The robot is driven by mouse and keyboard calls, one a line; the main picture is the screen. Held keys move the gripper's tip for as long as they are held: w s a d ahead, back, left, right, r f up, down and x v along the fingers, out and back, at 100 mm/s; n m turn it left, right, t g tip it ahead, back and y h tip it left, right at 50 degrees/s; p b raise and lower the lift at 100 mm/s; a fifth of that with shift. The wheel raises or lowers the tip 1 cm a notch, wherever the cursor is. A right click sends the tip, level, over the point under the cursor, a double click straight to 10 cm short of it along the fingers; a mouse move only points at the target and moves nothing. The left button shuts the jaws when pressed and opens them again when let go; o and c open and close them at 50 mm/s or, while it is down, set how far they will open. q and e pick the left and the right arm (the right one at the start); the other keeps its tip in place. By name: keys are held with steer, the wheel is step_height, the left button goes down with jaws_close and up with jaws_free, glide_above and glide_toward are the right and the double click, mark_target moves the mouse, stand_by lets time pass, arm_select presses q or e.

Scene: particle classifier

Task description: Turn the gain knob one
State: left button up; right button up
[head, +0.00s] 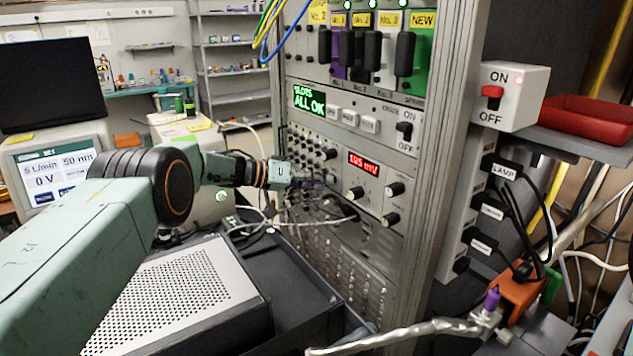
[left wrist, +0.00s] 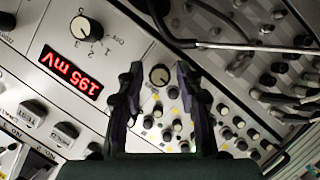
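My left gripper (head: 312,183) is at the instrument rack, just left of the panel with the red mV display (head: 363,164). In the left wrist view the gripper (left wrist: 158,78) is open. Its two dark fingers stand on either side of a round knob (left wrist: 159,74) with a pale face, with a gap on each side. Its label is too small to read, so I cannot tell if it is the gain knob. A black knob (left wrist: 90,26) with numbered positions sits beside the red display (left wrist: 71,75), which looks upside down there. My right gripper is not in view.
Several small knobs (left wrist: 178,125) crowd the panel around the fingers. Cables (left wrist: 235,46) cross close by. In the head view a perforated grey box (head: 180,295) stands below my left arm. A white switch box (head: 510,95) is at right.

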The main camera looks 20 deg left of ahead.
arm_select(q)
steer(key=shift+o, duration=0.6)
steer(key=shift+a+r, duration=0.1)
steer(key=shift+r, duration=0.05)
steer(key=shift+s+a, duration=0.1)
steer(key=shift+a, duration=0.05)
steer(key=v, duration=1.1)
steer(key=shift+s+a, duration=0.2)
steer(key=shift+s, duration=0.1)
steer(key=shift+r, duration=0.1)
